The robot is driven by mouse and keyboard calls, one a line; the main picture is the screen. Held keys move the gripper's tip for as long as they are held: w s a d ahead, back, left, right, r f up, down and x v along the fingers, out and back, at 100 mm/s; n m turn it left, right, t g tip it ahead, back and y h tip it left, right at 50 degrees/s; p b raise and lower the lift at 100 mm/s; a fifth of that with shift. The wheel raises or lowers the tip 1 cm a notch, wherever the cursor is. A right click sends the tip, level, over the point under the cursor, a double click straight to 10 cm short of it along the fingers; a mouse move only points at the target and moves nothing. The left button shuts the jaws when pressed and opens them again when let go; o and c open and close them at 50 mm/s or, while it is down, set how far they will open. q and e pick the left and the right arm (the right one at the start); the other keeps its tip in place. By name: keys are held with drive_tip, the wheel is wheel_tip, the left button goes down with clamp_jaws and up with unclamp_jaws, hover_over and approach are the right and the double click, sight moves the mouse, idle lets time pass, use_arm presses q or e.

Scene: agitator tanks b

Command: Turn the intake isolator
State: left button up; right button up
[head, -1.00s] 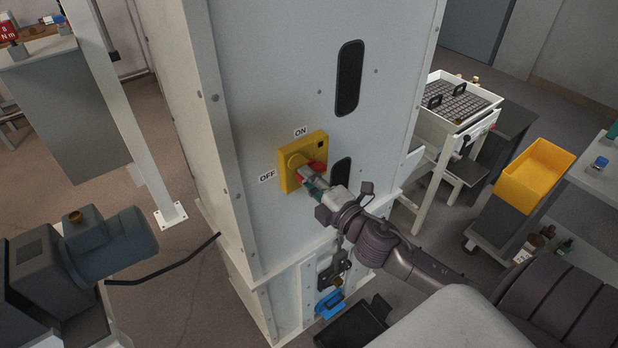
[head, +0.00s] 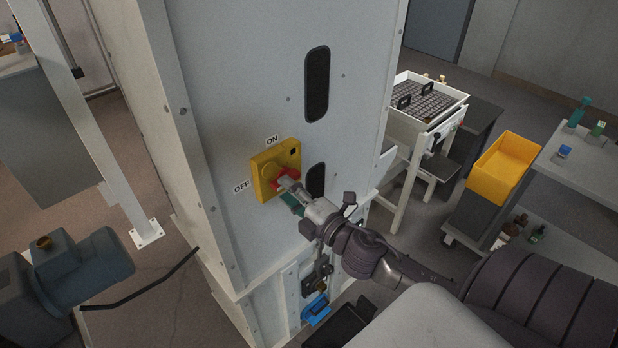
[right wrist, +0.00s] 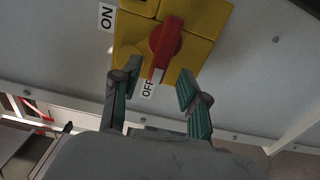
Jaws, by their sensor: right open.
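The intake isolator is a yellow switch box (head: 264,163) on the pale cabinet wall, with an ON label above it and an OFF label to its left. Its red handle (head: 279,181) is partly hidden by my gripper in the head view. In the right wrist view the red handle (right wrist: 165,46) shows on the yellow box (right wrist: 196,51), its free end towards the OFF label (right wrist: 148,88). My right gripper (head: 288,191) is open just in front of the handle. In the right wrist view its fingertips (right wrist: 157,82) stand apart on either side of the handle's end; I cannot tell whether they touch it. My left gripper is not in view.
The cabinet (head: 235,90) has dark slots near the switch and a blue padlock-like part (head: 316,311) below. A motor (head: 75,268) stands at lower left. A yellow bin (head: 503,167) and a white tray unit (head: 428,100) stand at right.

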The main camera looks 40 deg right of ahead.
drive_tip(key=s, duration=1)
drive_tip(key=shift+d, duration=0.35)
drive_tip(key=s+d+f+m+g+h, duration=0.1)
drive_tip(key=s+f+m+g, duration=0.2)
drive_tip(key=f, duration=1)
drive_tip(key=s+d+f+m+g+h, duration=0.1)
drive_tip(key=s+f+m+g, duration=0.2)
drive_tip(key=f, duration=0.9)
drive_tip(key=s+f+m+g+h, duration=0.15)
drive_tip(key=f+m, duration=0.25)
drive_tip(key=f, duration=0.9)
drive_tip(key=s+a+f+m+g+y, duration=0.1)
drive_tip(key=s+a+f+m+g, duration=0.2)
drive_tip(key=s+f, duration=0.6)
drive_tip(key=s+a+f+m+g+y, duration=0.1)
drive_tip(key=s+a+f+m+g, duration=0.2)
drive_tip(key=s+a+f+g, duration=0.3)
drive_tip(key=s+f, duration=0.4)
drive_tip(key=s, duration=0.5)
drive_tip(key=shift+a+f+m+b, duration=0.15)
drive_tip(key=shift+f+m+b, duration=0.15)
drive_tip(key=shift+s+g, duration=0.1)
drive_tip(key=shift+g, duration=0.15)
